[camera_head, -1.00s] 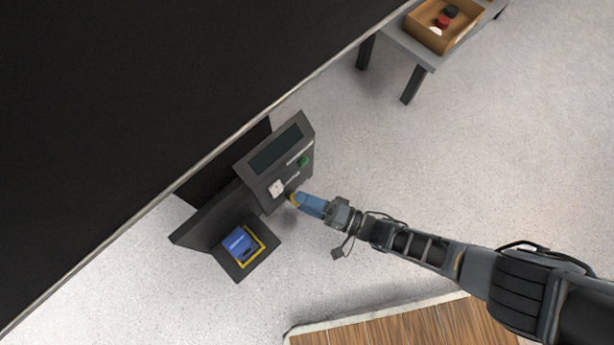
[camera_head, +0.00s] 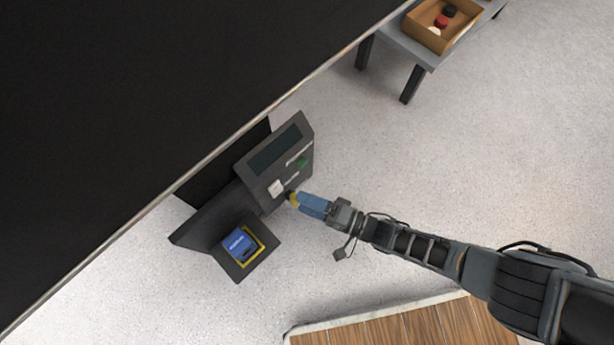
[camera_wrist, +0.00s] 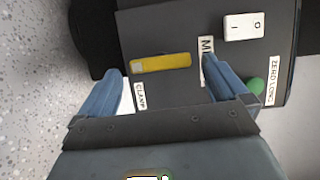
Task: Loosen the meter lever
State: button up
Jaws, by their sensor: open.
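A yellow lever (camera_wrist: 160,63) lies across the dark panel (camera_wrist: 200,25) in the wrist view, its long side running roughly left to right. A white label reading CLAMP (camera_wrist: 140,95) sits below it, and a label starting with M (camera_wrist: 206,60) is at its right end, partly covered by a finger. My gripper (camera_wrist: 160,67) is open, with one blue finger on each side of the lever. Whether either finger touches it I cannot tell. In the head view, my gripper (camera_head: 298,201) is at the lower right edge of the instrument (camera_head: 264,188), with a bit of yellow at its tip.
A white rocker switch (camera_wrist: 244,26), a green knob (camera_wrist: 255,85) and a ZERO LOCK label (camera_wrist: 273,82) are close to the right finger. A blue block (camera_head: 238,243) sits in a yellow frame below. A large black surface (camera_head: 130,100) is at upper left. Floor at right is open.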

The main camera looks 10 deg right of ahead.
jog(key=p+v, duration=0.1)
jog(key=v, duration=0.6)
jog(key=shift+s+d, duration=0.1)
dwell(0.5)
